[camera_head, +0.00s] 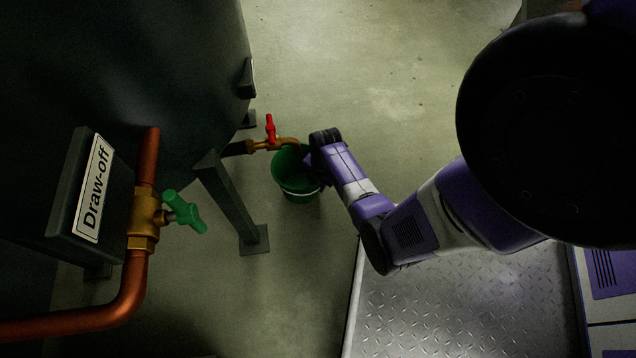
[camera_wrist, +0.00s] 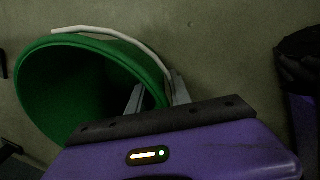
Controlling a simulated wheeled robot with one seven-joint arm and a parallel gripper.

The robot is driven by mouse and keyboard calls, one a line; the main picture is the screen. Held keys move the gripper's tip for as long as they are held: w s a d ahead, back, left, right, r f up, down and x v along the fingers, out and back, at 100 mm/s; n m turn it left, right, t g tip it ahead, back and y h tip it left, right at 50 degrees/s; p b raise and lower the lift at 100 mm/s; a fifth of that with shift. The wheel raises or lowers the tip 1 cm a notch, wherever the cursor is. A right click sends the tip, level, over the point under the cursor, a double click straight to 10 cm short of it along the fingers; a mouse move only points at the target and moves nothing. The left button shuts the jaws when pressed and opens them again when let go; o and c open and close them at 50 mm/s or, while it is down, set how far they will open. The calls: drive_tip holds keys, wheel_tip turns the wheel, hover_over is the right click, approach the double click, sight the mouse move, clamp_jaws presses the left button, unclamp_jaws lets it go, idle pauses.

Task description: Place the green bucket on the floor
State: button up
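The green bucket (camera_head: 297,186) is below the red-handled tap at the tank's foot in the head view. It looks upright, but I cannot tell whether its base touches the floor (camera_head: 390,110). In the wrist view the bucket (camera_wrist: 62,85) fills the left side, with its pale handle (camera_wrist: 110,33) lying along the far rim. My gripper (camera_wrist: 157,92) is at the bucket's near right rim, one finger inside and one outside. The fingers stand apart with a visible gap around the wall. In the head view my gripper is mostly hidden behind my wrist.
The red-handled tap (camera_head: 270,129) projects over the bucket. A tank leg (camera_head: 232,200) stands to the left, under the dark tank (camera_head: 120,60). A green valve (camera_head: 182,212) on a copper pipe is at lower left. Floor above and right is clear.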

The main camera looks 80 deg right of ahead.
wheel_tip(320, 180, up, 12)
drive_tip(key=s+p, duration=0.1)
drive_tip(key=p, duration=0.6)
drive_tip(key=s+a+r+m+t+h, duration=0.1)
drive_tip(key=a+r+m+t+h, duration=0.2)
drive_tip(key=a, duration=0.5)
drive_tip(key=s+a+r+m+t+h, duration=0.1)
drive_tip(key=a+r+m+t, duration=0.3)
drive_tip(key=a, duration=0.5)
drive_tip(key=s+a+r+m+t+y, duration=0.1)
drive_tip(key=a+r+m+t, duration=0.1)
drive_tip(key=a+r, duration=0.3)
drive_tip(key=s+a+r+m+t+y, duration=0.1)
drive_tip(key=a+r, duration=0.4)
drive_tip(key=r, duration=0.9)
drive_tip(key=s+a+r+m+t+y, duration=0.2)
drive_tip(key=a+r+m+t, duration=0.1)
drive_tip(key=r, duration=0.7)
drive_tip(key=shift+a+m+t, duration=0.3)
drive_tip(key=shift+a+t, duration=0.1)
drive_tip(key=shift+a, duration=0.5)
